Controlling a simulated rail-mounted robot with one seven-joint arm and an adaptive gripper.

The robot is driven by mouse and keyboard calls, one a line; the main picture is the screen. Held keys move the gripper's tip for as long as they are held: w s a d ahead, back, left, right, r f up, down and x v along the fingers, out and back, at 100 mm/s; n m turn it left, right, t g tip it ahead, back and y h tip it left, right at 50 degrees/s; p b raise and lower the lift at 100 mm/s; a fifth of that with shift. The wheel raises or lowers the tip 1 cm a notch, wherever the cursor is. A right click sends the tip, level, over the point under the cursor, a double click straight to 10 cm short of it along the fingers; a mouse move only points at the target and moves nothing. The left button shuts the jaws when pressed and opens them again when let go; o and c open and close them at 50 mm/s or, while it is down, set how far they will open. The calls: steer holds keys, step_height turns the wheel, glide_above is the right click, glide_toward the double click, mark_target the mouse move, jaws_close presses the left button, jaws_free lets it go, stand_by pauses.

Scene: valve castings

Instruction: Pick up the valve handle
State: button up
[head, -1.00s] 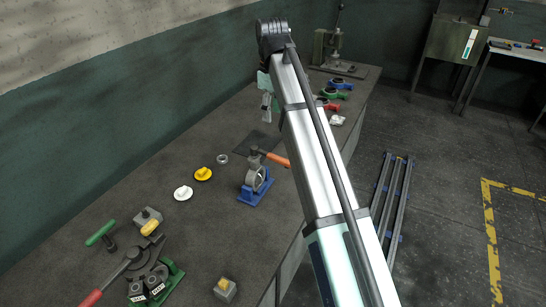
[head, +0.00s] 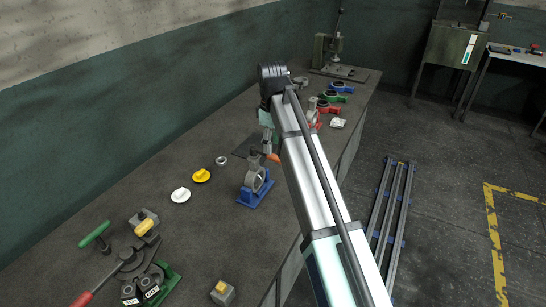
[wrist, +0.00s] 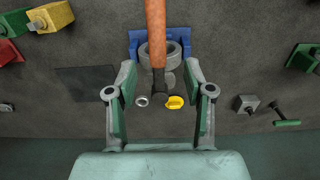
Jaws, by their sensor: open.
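The valve handle, an orange grip (head: 273,158) with a dark end, sits at the top of a grey ring-shaped valve body in a blue stand (head: 247,198). In the head view my arm hides part of the grip. In the wrist view the orange handle (wrist: 155,30) runs down from the top edge, in front of the grey body and blue stand (wrist: 136,40). My gripper (wrist: 160,75) is open, with one finger on each side of the handle's line. In the head view my gripper (head: 267,146) is just behind the handle. Contact cannot be told.
A grey ring (head: 221,160), yellow knob (head: 201,175) and white knob (head: 181,195) lie left of the stand. Tools and a green-based fixture (head: 172,280) are at near left. Red, green and blue castings (head: 328,97) stand behind. A dark mat (head: 243,146) lies beside.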

mark_target(273, 155)
steer(key=shift+w+d+f+p, duration=0.1)
steer(key=shift+f+p, duration=0.4)
steer(key=shift+f, duration=0.75)
steer(key=shift+w+f+p, duration=0.1)
steer(key=shift+f+p, duration=0.35)
steer(key=shift+f, duration=0.75)
jaws_close()
